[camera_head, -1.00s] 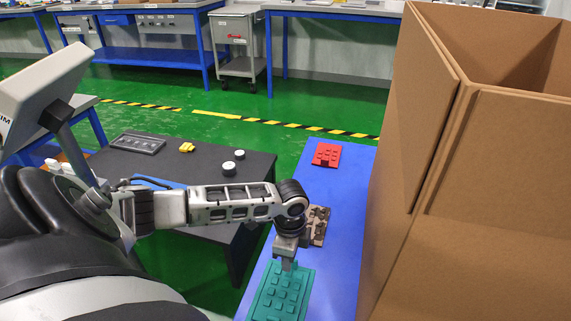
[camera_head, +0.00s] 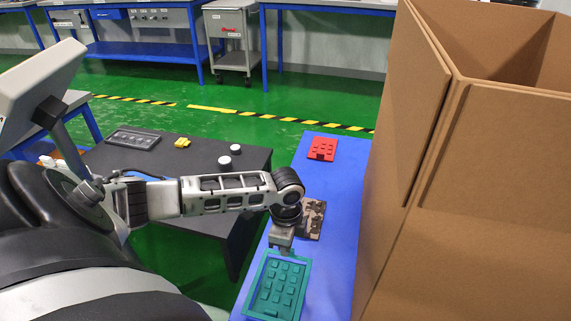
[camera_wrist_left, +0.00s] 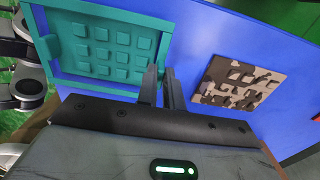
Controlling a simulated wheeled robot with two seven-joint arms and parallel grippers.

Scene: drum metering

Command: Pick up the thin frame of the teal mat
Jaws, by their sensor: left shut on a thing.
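The teal mat (camera_head: 277,286) lies on the blue table, with several raised teal blocks on it. Its thin teal frame (camera_head: 302,284) surrounds it, and blue shows between the two. The mat also shows in the left wrist view (camera_wrist_left: 108,47), with the frame (camera_wrist_left: 100,13) around it. My left gripper (camera_head: 283,249) is at the frame's far edge, fingers pointing down. In the left wrist view the fingers (camera_wrist_left: 163,72) close on the frame's edge near a corner. The frame looks slightly raised, but its exact height is unclear. My right gripper is out of view.
A camouflage mat (camera_head: 313,218) lies just beyond the gripper, and a red mat (camera_head: 322,149) lies farther back on the blue table (camera_head: 335,190). A large cardboard box (camera_head: 470,200) walls off the right side. A dark table (camera_head: 225,200) stands left.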

